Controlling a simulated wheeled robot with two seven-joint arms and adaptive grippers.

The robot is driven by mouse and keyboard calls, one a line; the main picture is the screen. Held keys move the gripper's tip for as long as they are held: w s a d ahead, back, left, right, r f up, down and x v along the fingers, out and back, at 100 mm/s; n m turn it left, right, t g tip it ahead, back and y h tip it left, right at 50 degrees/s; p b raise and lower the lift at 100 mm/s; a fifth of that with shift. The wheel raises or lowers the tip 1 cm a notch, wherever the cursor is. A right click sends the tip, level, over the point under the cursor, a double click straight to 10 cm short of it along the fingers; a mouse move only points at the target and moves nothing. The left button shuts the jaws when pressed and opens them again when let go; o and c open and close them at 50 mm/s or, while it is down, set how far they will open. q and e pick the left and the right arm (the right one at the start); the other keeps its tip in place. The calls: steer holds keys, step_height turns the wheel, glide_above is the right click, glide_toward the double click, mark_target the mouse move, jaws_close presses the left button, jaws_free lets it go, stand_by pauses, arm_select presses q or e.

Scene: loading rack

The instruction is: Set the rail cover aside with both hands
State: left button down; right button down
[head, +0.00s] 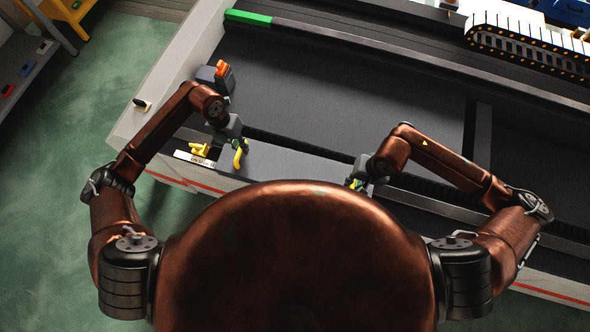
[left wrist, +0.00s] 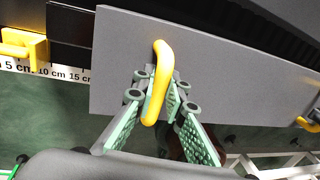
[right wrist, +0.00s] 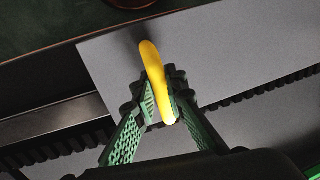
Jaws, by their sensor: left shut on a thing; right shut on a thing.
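The rail cover (head: 285,165) is a flat grey plate with a yellow handle near each end. It lies along the front rail of the machine, partly hidden by my body in the head view. It also shows in the left wrist view (left wrist: 220,75) and the right wrist view (right wrist: 230,50). My left gripper (left wrist: 160,95) is shut on the left yellow handle (left wrist: 163,60). My right gripper (right wrist: 160,100) is shut on the right yellow handle (right wrist: 153,62). In the head view the right gripper (head: 357,181) is mostly hidden.
A yellow bracket (head: 200,149) and a centimetre scale (left wrist: 45,72) sit just left of the cover. A black toothed strip (right wrist: 60,147) runs beside the cover. A green-ended bar (head: 248,18) crosses the back. The dark bed (head: 330,95) in the middle is clear.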

arm_select(q)
steer(key=shift+r, duration=0.2)
arm_select(e)
steer(key=shift+r, duration=0.15)
